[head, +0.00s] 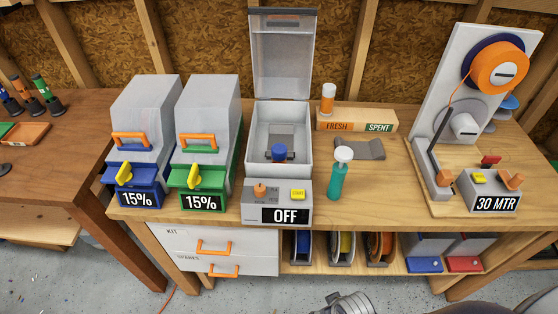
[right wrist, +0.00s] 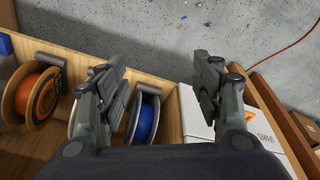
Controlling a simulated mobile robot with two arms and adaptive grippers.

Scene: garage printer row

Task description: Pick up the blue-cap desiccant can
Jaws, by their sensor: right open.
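The blue-cap desiccant can (head: 279,153) stands upright inside the open clear-lidded dryer box (head: 301,140) at the middle of the bench. Its blue cap shows; its lower part is largely hidden by the box's front. My right gripper (right wrist: 160,68) is open and empty in the right wrist view. It is over the shelf and drawer area at the bench's front, apart from the can. The can is not seen in the right wrist view. My left gripper is not in view.
Two closed dryer boxes (head: 143,115) (head: 210,115) stand to the left. A teal bottle (head: 338,183) stands right of the open box. The raised lid (head: 283,60) stands behind. Spools (right wrist: 145,118) sit on the lower shelf.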

